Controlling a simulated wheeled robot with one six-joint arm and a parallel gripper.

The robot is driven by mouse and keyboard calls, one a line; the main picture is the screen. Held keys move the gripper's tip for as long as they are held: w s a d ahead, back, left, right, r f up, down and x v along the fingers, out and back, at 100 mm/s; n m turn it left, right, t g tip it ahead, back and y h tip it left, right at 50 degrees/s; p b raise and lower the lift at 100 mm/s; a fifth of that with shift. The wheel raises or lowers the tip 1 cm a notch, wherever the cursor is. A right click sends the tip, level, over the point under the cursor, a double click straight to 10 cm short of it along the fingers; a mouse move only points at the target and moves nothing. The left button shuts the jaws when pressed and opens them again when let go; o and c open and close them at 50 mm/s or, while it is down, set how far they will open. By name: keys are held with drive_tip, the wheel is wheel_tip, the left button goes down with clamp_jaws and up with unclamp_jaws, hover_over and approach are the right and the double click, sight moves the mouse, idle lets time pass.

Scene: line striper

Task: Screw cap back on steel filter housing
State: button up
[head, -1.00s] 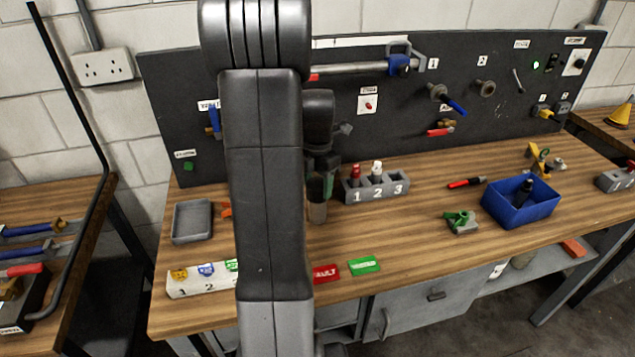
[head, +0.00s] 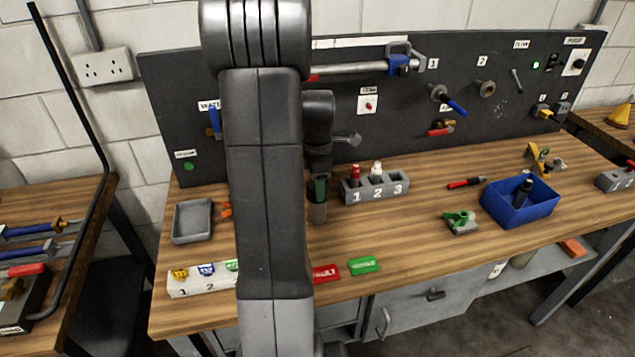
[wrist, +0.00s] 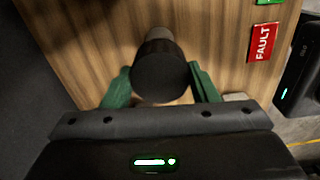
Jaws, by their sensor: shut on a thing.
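The steel filter housing (head: 317,213) stands upright on the bench, mostly below my gripper and just right of my arm in the head view. In the wrist view its grey body (wrist: 154,36) shows beyond a dark round cap (wrist: 160,78). The cap sits at the end of the housing, in line with it. My gripper (wrist: 160,70) has one green finger on each side of the cap and is shut on it. My gripper also shows in the head view (head: 319,188), pointing down over the housing. The thread between cap and housing is hidden.
A grey numbered rack (head: 391,188) stands close to the right of the housing. Red (head: 325,274) and green (head: 364,265) tags lie in front. A grey tray (head: 192,222) is at left and a blue bin (head: 520,205) at right. The dark panel (head: 400,125) rises behind.

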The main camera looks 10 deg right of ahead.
drive_tip(key=shift+m, duration=1)
drive_tip(key=m, duration=0.4)
drive_tip(key=shift+m, duration=0.3)
drive_tip(key=m, duration=0.4)
drive_tip(key=shift+m, duration=0.3)
drive_tip(key=shift+m, duration=2.3)
